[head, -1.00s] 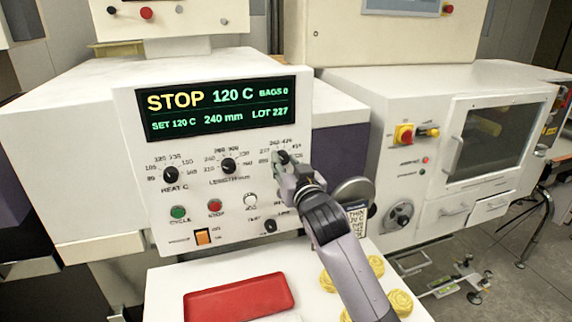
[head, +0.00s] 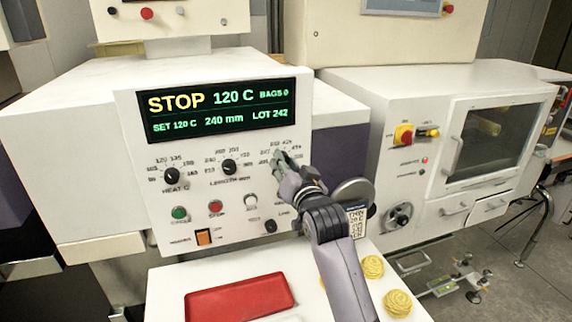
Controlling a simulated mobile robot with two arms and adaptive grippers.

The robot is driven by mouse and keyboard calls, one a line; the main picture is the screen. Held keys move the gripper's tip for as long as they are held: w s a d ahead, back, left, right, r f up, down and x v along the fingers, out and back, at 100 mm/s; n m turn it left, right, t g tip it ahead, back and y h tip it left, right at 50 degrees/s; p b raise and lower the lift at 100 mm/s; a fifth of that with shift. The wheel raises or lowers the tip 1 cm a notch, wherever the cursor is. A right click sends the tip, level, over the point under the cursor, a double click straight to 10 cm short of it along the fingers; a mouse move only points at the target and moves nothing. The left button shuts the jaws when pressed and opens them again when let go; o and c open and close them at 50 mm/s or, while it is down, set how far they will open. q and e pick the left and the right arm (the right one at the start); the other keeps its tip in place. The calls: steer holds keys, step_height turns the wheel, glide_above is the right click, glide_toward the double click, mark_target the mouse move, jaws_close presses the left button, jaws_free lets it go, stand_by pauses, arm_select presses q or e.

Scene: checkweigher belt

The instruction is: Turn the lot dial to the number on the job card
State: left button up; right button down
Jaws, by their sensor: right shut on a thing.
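The lot dial is the rightmost of the three knobs in the upper row of the white control panel (head: 145,130). My right gripper (head: 281,160) is shut on it and hides most of the knob and part of its printed scale. The display (head: 220,108) reads STOP, 120 C, BAGS 0, SET 120 C, 240 mm and LOT 242. A card (head: 357,222) with dark print shows just right of my right wrist, partly hidden by the arm; its lot number cannot be read. My left gripper is not in view.
The heat knob (head: 171,175) and length knob (head: 229,166) sit left of the lot dial. Below are a green button (head: 179,213), a red button (head: 215,207) and an orange switch (head: 203,237). A red tray (head: 240,297) and yellow coiled pieces (head: 398,302) lie on the white surface in front.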

steer(key=c, duration=1.2)
jaws_free()
steer(key=shift+c, duration=0.2)
steer(key=v, duration=1.2)
